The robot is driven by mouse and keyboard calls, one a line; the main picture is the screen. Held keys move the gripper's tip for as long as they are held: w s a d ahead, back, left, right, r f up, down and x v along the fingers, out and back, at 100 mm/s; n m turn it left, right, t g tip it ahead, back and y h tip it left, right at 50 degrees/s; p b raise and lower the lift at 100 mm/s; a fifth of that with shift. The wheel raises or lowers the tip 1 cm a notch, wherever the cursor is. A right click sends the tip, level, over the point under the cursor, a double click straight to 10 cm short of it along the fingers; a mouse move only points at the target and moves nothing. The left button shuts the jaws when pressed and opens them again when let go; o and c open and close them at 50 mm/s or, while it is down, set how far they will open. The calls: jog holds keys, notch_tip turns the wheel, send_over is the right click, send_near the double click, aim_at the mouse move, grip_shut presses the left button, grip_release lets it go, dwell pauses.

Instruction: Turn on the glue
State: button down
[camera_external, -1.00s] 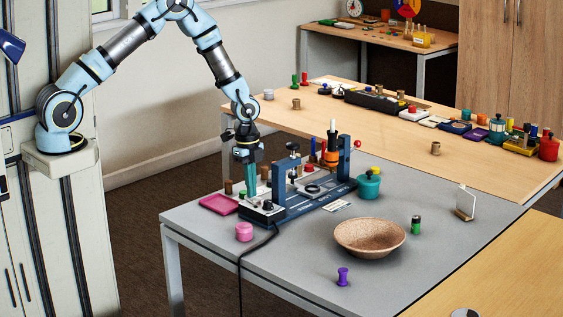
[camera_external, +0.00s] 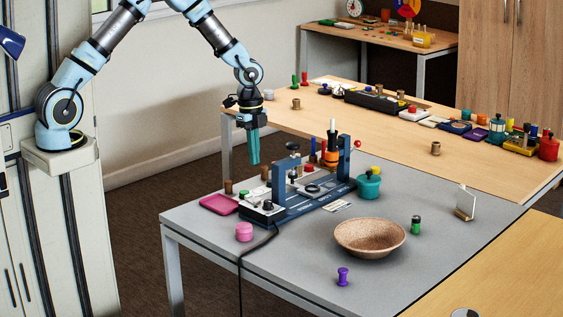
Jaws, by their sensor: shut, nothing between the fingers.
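A dark blue bench machine (camera_external: 300,208) stands on the grey table, with a cable running off the table's front. Its left end carries a light panel with a dark knob (camera_external: 267,206) and a small green part (camera_external: 244,195), perhaps a button. An upright orange and black piece with a white tip (camera_external: 332,128) stands at the machine's far right; I cannot tell if this is the glue. No light or label showing glue on or off can be read. My gripper (camera_external: 254,163), with teal fingers, is shut and empty, pointing down above the machine's left end, clear of it.
A pink tray (camera_external: 219,204) and a pink round pot (camera_external: 244,231) lie near the machine's left end. A teal pot (camera_external: 369,184), a brown bowl (camera_external: 370,249), a green cylinder (camera_external: 416,225) and a purple spool (camera_external: 343,276) stand to the right. The front right of the table is bare.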

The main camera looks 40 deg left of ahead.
jog(key=shift+d+r+b, duration=0.15)
jog(key=shift+r, duration=0.8)
jog(key=shift+d+r+b, duration=0.1)
jog(key=shift+r+b, duration=0.05)
jog(key=shift+r, duration=0.8)
jog(key=s+a+r+n, duration=0.2)
jog(key=s+a+n, duration=0.6)
jog(key=s+a, duration=0.1)
jog(key=s+a+r+n+t, duration=0.1)
jog(key=s+a+r+n, duration=0.2)
jog(key=s+a+n, duration=0.5)
jog(key=a+n, duration=0.1)
jog(key=a, duration=0.2)
jog(key=shift+s+r+t+y, duration=0.15)
jog(key=shift+s+t+y, duration=0.15)
jog(key=shift+s+y, duration=0.1)
jog(key=c, duration=1.6)
grip_release()
